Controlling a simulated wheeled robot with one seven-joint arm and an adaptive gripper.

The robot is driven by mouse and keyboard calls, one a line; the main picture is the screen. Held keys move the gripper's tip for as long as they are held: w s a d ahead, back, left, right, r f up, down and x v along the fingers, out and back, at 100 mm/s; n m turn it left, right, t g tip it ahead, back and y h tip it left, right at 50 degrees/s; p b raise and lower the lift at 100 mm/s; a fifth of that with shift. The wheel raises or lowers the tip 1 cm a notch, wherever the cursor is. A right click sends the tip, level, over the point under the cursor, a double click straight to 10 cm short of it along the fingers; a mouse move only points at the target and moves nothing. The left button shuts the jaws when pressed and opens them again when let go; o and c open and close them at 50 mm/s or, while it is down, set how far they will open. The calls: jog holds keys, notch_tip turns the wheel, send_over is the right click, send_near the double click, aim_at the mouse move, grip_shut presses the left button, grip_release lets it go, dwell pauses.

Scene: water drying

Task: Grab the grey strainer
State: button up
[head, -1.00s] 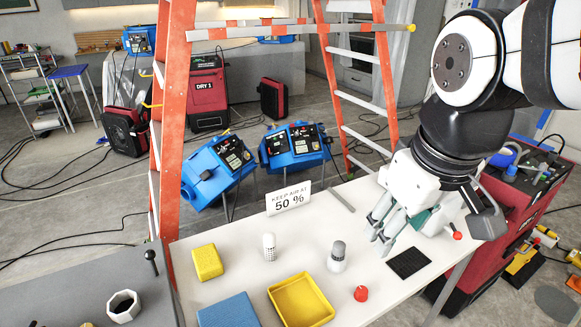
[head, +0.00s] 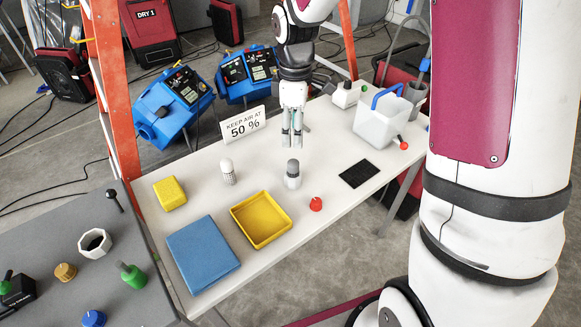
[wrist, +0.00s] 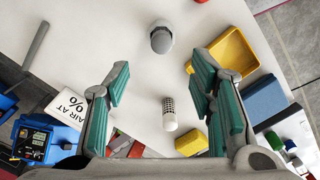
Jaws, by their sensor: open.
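The likely grey strainer (head: 293,175) is a small upright piece with a darker grey top, standing on the white table (head: 330,150). In the wrist view it is the grey-domed piece (wrist: 161,40) at the top centre. A white piece with a perforated lower part (head: 228,172) stands to its left; in the wrist view it (wrist: 169,114) lies between the fingers' lines, below the grey one. My gripper (head: 292,143) is open and empty, pointing down behind the grey piece. Its teal-padded fingers (wrist: 160,75) are wide apart and touch neither piece.
A yellow tray (head: 235,212), blue pad (head: 203,254), yellow sponge (head: 169,193), red knob (head: 316,204) and black mesh mat (head: 359,174) lie around. The sign (head: 243,125) stands at the back edge. A white container with a blue handle (head: 380,128) stands right.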

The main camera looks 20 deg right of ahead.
aim_at(293, 162)
notch_tip(293, 162, down, 12)
jog(key=shift+a+f+p, duration=0.1)
jog(key=shift+f+p, duration=0.05)
jog(key=shift+p, duration=0.15)
jog(key=shift+s, duration=0.1)
grip_shut()
dwell(0.4)
